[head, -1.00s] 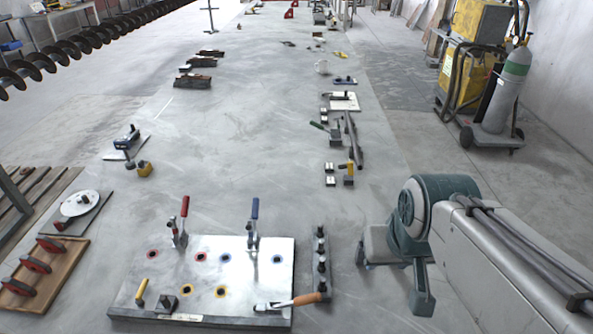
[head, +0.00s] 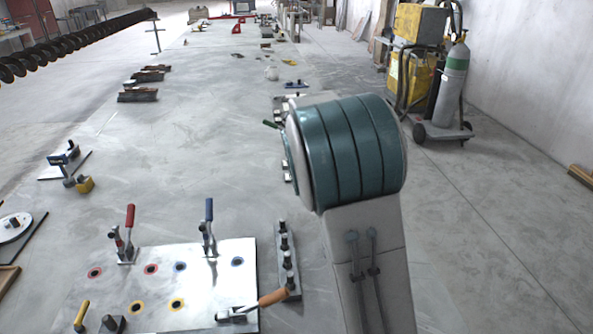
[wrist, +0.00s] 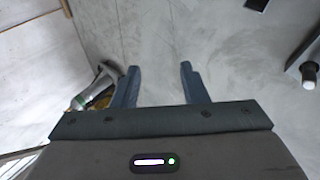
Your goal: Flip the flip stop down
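A pale metal plate (head: 215,268) lies at the lower left of the head view. It carries a red-handled clamp (head: 129,232) and a blue-handled clamp (head: 209,230), both with handles upright. An orange-handled clamp (head: 258,303) lies low at its front right. A yellow-handled piece (head: 81,315) leans upright beside a small dark block (head: 112,323) at the front left. I cannot tell for certain which piece is the flip stop. My gripper (wrist: 158,84) is open and empty in the wrist view, over bare floor. It is outside the head view.
A dark bar with several studs (head: 287,262) lies right of the plate. My arm hides part of the row of objects behind it. A yellow machine (head: 417,65) and a gas cylinder (head: 450,85) stand at the back right. The floor at right is mostly clear.

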